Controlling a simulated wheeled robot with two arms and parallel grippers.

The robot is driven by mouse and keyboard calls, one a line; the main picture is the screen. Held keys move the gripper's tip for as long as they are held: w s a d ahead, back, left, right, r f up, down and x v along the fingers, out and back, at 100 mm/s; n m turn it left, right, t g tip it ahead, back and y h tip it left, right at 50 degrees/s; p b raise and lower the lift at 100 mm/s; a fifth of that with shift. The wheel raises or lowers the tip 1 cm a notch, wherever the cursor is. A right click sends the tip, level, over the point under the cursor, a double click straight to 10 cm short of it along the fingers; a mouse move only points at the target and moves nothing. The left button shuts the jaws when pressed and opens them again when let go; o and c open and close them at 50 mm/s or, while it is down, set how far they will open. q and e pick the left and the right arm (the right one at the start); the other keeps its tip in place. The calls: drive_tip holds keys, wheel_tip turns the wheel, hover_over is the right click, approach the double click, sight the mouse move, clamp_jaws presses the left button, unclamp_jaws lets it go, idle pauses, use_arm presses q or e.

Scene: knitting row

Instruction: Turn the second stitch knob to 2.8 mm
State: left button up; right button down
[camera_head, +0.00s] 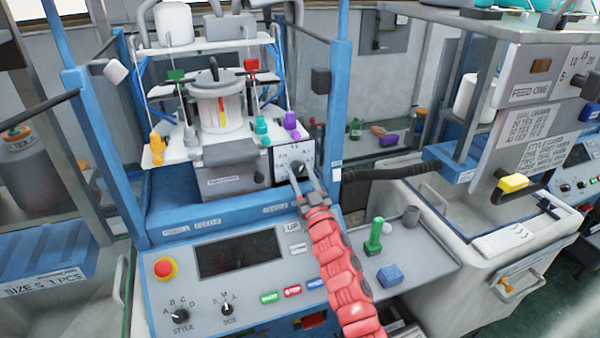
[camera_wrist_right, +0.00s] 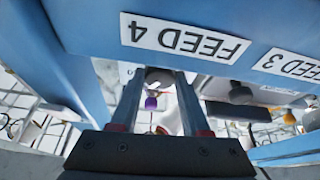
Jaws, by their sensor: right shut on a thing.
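A white dial plate (camera_head: 281,160) with a dark knob (camera_head: 298,168) is on the right side of the grey box on the blue knitting machine. My right gripper (camera_head: 298,178), on its red arm, reaches up to this knob and is shut on it. The plate's numbers are too small to read surely, and the fingers partly hide the knob, so its setting cannot be told. In the right wrist view the two fingers (camera_wrist_right: 160,92) stand on either side of a rounded grey end (camera_wrist_right: 158,76). My left gripper is not in view.
Below are a control panel with a red button (camera_head: 165,268), a dark screen (camera_head: 238,254) and style and size knobs. A dark padded bar (camera_head: 385,174) juts out right of the dial. A green peg (camera_head: 375,236) and blue block (camera_head: 390,275) are on the side shelf.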

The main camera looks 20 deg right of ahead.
drive_tip(key=n+y, duration=0.1)
drive_tip(key=n, duration=0.2)
drive_tip(key=n+y+p, duration=0.1)
drive_tip(key=n+y, duration=0.1)
drive_tip(key=shift+r+n+g, duration=0.1)
drive_tip(key=shift+n+g, duration=0.3)
drive_tip(key=shift+n+g+y+p, duration=0.4)
drive_tip(key=shift+n+y, duration=0.3)
drive_tip(key=shift+n, duration=1)
drive_tip(key=shift+c, duration=1.9)
unclamp_jaws()
drive_tip(key=shift+s+d, duration=0.1)
drive_tip(key=shift+s+d+f, duration=0.15)
drive_tip(key=shift+s+f, duration=0.15)
drive_tip(key=shift+f, duration=0.05)
drive_tip(key=b+v, duration=0.5)
drive_tip(key=v, duration=1.1)
drive_tip(key=shift+s+r, duration=0.15)
drive_tip(key=shift+s, duration=0.15)
